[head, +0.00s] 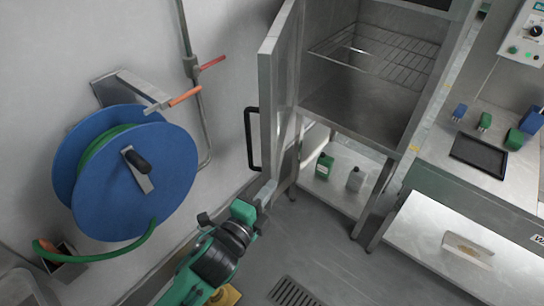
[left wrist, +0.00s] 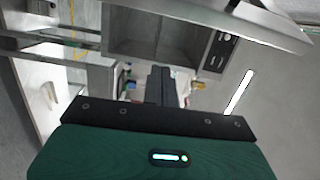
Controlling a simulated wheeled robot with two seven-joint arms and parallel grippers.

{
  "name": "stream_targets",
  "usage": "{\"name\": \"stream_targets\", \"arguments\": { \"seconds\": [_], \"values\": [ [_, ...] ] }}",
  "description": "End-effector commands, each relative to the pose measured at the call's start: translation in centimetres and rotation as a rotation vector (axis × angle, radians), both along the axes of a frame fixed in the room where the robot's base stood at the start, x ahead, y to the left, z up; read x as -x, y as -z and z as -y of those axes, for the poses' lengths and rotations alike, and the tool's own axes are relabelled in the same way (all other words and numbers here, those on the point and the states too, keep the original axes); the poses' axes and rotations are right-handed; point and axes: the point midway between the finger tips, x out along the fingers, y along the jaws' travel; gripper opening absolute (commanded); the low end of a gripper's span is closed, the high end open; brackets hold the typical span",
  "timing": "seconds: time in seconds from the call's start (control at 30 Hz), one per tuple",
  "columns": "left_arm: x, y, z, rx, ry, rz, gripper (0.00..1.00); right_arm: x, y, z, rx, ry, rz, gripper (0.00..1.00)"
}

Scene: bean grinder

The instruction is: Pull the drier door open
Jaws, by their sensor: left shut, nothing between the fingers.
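The drier (head: 360,70) is a steel cabinet with a wire rack inside. Its door (head: 280,75) stands wide open, swung out to the left, and the inside shows. The black bar handle (head: 250,140) is on the door's outer left face. My left gripper (head: 268,190) is shut and empty, at the door's lower edge, below and right of the handle. I cannot tell whether it touches the door. In the left wrist view the closed dark fingers (left wrist: 160,85) point toward the drier opening (left wrist: 145,38). My right gripper is not in view.
A blue hose reel (head: 130,175) is on the left wall, near the door's swing side. Bottles (head: 324,166) stand on the shelf under the drier. A bench with a black tray (head: 478,155) is at right. The floor (head: 330,240) in front is mostly clear, with a drain grate (head: 295,292).

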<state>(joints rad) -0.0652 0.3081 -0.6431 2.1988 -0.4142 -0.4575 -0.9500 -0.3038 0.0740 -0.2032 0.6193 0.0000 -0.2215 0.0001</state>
Motion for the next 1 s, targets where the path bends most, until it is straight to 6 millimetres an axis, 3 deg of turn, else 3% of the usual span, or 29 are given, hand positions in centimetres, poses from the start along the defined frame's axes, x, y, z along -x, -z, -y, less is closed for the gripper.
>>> {"name": "stream_targets", "arguments": {
  "seconds": [0.27, 0.67, 0.8, 1.0],
  "values": [
    [-1.8, -0.4, 1.0, -0.035, -0.02, 0.019, 0.0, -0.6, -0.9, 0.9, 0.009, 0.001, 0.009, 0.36],
    [-8.9, -0.4, 4.7, -0.034, -0.019, 0.017, 0.0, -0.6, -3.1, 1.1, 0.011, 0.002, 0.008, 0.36],
    [-9.1, -0.3, 2.5, -0.038, -0.019, 0.016, 0.0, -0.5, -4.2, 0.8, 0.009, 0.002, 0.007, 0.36],
    [-9.3, -0.1, 0.9, -0.035, -0.018, 0.016, 0.0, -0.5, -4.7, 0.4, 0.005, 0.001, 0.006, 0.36]
  ]
}}
